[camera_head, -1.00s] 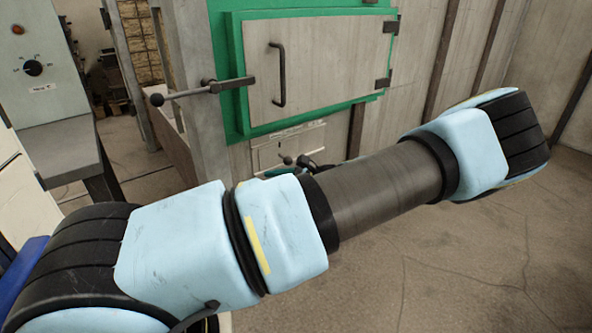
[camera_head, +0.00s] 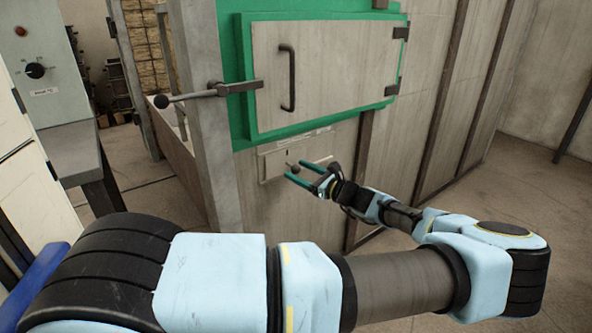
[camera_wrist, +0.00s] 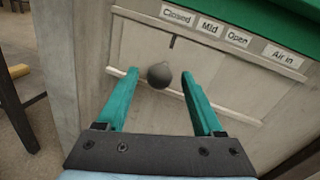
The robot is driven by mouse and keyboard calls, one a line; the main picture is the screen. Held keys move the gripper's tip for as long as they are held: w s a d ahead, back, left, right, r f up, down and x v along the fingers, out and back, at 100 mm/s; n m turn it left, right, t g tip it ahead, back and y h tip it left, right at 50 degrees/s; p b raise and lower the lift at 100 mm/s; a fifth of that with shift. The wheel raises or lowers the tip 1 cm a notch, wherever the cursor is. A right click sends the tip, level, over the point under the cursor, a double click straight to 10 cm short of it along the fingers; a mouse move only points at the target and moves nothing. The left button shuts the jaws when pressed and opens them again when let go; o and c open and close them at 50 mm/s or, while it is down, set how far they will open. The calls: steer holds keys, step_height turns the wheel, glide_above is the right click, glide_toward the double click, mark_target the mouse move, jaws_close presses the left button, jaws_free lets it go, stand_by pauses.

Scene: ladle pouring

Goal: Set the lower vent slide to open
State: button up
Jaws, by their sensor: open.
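The lower vent slide (camera_wrist: 229,112) is a pale metal plate behind a thin rail, low on the furnace front. Its dark round knob (camera_wrist: 160,74) also shows in the head view (camera_head: 295,168). A short dark pointer mark (camera_wrist: 172,41) above the knob stands below the "Closed" label (camera_wrist: 177,15). The "Mid" label (camera_wrist: 209,26) and "Open" label (camera_wrist: 237,38) lie to its right. My gripper (camera_wrist: 158,73) has green fingers and is open. In the wrist view the knob appears between the fingertips; I cannot tell whether either finger touches it.
Above the vent is a green-framed furnace door (camera_head: 330,65) with a vertical handle (camera_head: 289,78) and a ball-ended latch lever (camera_head: 195,96). A concrete post (camera_head: 205,130) stands left of the vent. A control box (camera_head: 48,75) is at far left. The right floor is open.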

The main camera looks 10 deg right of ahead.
steer(key=shift+x, duration=0.8)
steer(key=shift+c, duration=0.3)
jaws_close()
stand_by(0.6)
